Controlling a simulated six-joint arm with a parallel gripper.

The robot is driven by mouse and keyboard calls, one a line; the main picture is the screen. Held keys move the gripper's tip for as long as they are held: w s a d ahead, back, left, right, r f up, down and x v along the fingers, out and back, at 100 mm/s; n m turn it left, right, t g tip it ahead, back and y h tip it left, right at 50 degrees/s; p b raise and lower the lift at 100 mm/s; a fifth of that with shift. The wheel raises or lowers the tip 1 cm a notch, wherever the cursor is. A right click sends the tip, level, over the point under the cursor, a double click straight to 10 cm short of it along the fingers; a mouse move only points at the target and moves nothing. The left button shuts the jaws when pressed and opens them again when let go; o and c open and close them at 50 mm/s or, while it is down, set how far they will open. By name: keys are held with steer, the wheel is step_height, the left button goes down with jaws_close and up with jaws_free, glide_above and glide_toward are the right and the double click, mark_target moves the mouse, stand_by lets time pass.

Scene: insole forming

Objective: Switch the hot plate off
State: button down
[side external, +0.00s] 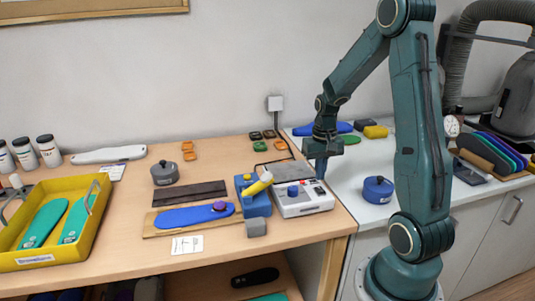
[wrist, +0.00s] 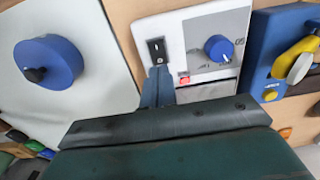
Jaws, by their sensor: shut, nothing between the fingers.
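The hot plate is a white box (side external: 303,205) with a blue dial on its top, at the right end of the wooden bench in the side view. In the wrist view its white panel (wrist: 190,28) shows the blue dial (wrist: 219,48), a black switch (wrist: 157,47) and a small red button or lamp (wrist: 184,79). My gripper (side external: 321,172) points down at the box's back right edge. In the wrist view my gripper (wrist: 158,74) is shut and empty, its tips just below the black switch. I cannot tell whether they touch it. The switch's position is unclear.
A blue block with a yellow lever (side external: 255,200) stands left of the box. A blue lidded pot (side external: 378,190) sits on the white counter to the right. A blue insole (side external: 195,216) lies on a board at left, with a yellow tray (side external: 90,228) beyond.

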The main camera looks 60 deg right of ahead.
mark_target(318, 188)
steer(key=shift+r, duration=2.05)
steer(key=shift+r, duration=0.1)
steer(key=a+r+n+t+h, duration=0.15)
steer(key=a+r+n, duration=0.25)
steer(key=a+r, duration=0.7)
steer(key=s+a+r+n+t, duration=0.1)
steer(key=s+a+n+t, duration=0.1)
steer(key=s+a, duration=0.2)
steer(key=s+a+n+t+y, duration=0.1)
steer(key=s+a+n+t, duration=0.1)
steer(key=a, duration=0.7)
steer(key=s+n, duration=0.1)
steer(key=s, duration=0.1)
steer(key=shift+s+a+r, duration=0.2)
steer(key=shift+s+r, duration=0.15)
steer(key=shift+s, duration=0.05)
